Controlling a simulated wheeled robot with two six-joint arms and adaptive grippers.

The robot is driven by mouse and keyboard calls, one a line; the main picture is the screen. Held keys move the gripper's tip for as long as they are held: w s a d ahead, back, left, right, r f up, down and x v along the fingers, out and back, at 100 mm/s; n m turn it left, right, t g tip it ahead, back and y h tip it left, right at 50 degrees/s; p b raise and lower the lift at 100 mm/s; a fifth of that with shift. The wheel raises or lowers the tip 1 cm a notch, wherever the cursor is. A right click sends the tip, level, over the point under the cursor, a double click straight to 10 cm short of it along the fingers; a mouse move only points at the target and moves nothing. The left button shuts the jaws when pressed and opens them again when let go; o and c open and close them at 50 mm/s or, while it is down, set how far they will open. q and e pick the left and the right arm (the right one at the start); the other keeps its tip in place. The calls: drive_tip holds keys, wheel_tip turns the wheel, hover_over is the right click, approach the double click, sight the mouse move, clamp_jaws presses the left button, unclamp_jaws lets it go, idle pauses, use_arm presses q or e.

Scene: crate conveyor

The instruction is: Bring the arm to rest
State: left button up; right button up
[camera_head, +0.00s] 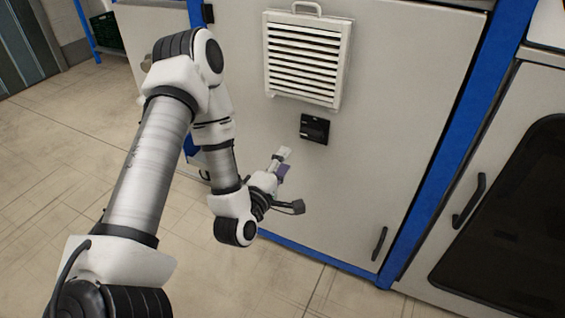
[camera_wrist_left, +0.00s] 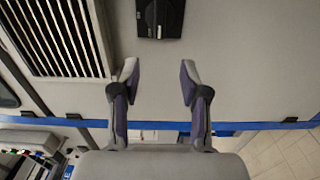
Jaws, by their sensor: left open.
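My left arm (camera_head: 150,170) comes in from the left in the head view, bent at the elbow, in front of a large grey cabinet panel (camera_head: 385,100). My left gripper (camera_head: 287,180) is at the arm's end, close to the panel. In the left wrist view the two fingers of my left gripper (camera_wrist_left: 158,80) stand apart with nothing between them. The panel (camera_wrist_left: 240,60) fills much of that view beyond the fingertips. Whether the gripper touches the panel cannot be told. My right gripper is in neither view.
A louvred vent (camera_head: 305,62) and a small black device (camera_head: 314,129) stick out from the panel near the gripper. Blue frame posts (camera_head: 440,140) edge it. A door with a black handle (camera_head: 468,200) stands at the right. The tiled floor (camera_head: 70,150) at the left is clear.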

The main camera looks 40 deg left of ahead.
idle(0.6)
use_arm(q)
drive_tip(key=s+d+f+m+g+h, duration=0.2)
drive_tip(key=s+d+f+m+g, duration=0.15)
drive_tip(key=d+f, duration=0.35)
drive_tip(key=s+d+f+m+g+h, duration=0.2)
drive_tip(key=d+f+m+g+h, duration=0.15)
drive_tip(key=f, duration=0.55)
drive_tip(key=s+d+f+m+g+y, duration=0.1)
drive_tip(key=s+f+m+g, duration=0.45)
drive_tip(key=s, duration=0.35)
drive_tip(key=s+d+f+m+g+y, duration=0.1)
drive_tip(key=s+f+m+g, duration=0.4)
drive_tip(key=s+m, duration=0.3)
wheel_tip(320, 180, up, 20)
drive_tip(key=s+p, duration=0.2)
drive_tip(key=p, duration=1.8)
drive_tip(key=shift+d, duration=0.2)
drive_tip(key=shift+r+h, duration=0.15)
drive_tip(key=shift+h, duration=0.1)
drive_tip(key=shift+w+p, duration=0.1)
drive_tip(key=shift+p, duration=0.2)
drive_tip(key=shift+c, duration=0.2)
